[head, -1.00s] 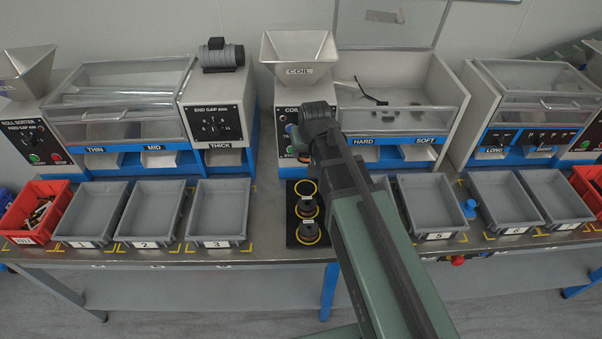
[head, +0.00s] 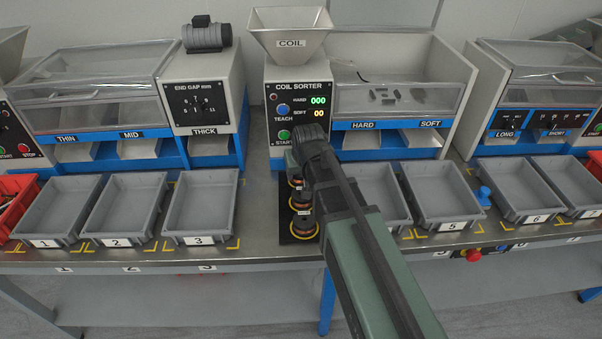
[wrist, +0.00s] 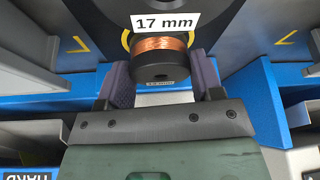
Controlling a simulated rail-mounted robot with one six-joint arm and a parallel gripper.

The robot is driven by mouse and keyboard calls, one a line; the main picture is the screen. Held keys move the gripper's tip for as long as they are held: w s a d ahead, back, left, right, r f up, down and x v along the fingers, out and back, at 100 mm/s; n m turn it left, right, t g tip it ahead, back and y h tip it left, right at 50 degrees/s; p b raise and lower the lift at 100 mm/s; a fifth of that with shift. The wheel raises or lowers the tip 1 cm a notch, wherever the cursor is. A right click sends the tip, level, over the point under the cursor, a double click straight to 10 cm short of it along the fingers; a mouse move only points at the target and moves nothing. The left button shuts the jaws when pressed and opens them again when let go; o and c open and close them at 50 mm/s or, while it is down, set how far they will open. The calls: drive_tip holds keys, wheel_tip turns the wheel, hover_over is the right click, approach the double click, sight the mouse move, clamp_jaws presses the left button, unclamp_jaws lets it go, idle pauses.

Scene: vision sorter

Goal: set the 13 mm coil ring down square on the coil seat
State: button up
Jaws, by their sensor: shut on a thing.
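The coil ring (wrist: 158,62), a black drum with a copper winding, is between the two fingers of my gripper (wrist: 162,76) in the wrist view. My gripper is shut on it. My fingers are hidden there. I cannot make out the coil seat in either view.
The coil sorter (head: 296,75) with its hopper stands right behind the board. Grey bin 3 (head: 203,200) is left of the board, and bin 5 (head: 445,195) and another grey bin are to the right. Little bench is free between them.

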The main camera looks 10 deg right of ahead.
drive_tip(key=shift+f, duration=0.25)
drive_tip(key=o, duration=1.1)
drive_tip(key=shift+r, duration=0.1)
drive_tip(key=shift+c, duration=0.2)
drive_tip(key=p+v, duration=1)
drive_tip(key=v, duration=0.1)
drive_tip(key=s+f+g, duration=0.1)
drive_tip(key=s+g, duration=0.3)
drive_tip(key=s, duration=0.9)
drive_tip(key=shift+f, duration=0.25)
drive_tip(key=shift+s, duration=0.15)
drive_tip(key=shift+c, duration=1.8)
